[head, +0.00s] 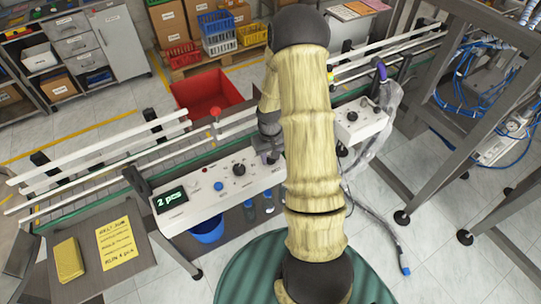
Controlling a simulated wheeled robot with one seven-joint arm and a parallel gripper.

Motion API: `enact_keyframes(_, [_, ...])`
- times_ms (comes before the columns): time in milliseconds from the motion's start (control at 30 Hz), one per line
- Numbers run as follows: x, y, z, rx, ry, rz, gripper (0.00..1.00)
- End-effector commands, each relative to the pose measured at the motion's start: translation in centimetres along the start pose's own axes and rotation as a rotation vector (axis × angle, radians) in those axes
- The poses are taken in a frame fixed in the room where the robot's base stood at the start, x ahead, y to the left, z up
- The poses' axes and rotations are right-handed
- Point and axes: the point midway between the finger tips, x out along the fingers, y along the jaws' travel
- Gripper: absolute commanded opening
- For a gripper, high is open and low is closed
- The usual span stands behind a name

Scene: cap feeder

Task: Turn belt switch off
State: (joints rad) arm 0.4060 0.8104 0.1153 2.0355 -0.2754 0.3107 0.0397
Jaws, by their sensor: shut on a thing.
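A white control panel (178,219) runs along the front of the conveyor. The switch's position cannot be read. My arm hides the panel's right end.
The conveyor with white rails (100,152) crosses behind the panel. A red bin (208,92) stands behind it. A second control box (361,121) is right of my arm. A table with a note (116,243) and yellow pad (69,259) is front left. A metal frame (440,185) stands right.

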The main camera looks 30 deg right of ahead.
Motion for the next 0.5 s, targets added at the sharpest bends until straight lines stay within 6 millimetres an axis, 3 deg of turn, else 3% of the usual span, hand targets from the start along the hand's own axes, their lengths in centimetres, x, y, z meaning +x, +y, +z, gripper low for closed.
enact_keyframes(300, [-0.11,-0.02,-0.14,-0.005,0.004,0.001,0.09])
enact_keyframes(333, [-0.11,-0.02,-0.14,-0.005,0.004,0.001,0.38])
enact_keyframes(400, [-0.1,-0.02,-0.13,-0.005,0.004,0.001,0.51])
enact_keyframes(500, [-0.08,-0.02,-0.09,-0.004,0.003,0.001,0.54])
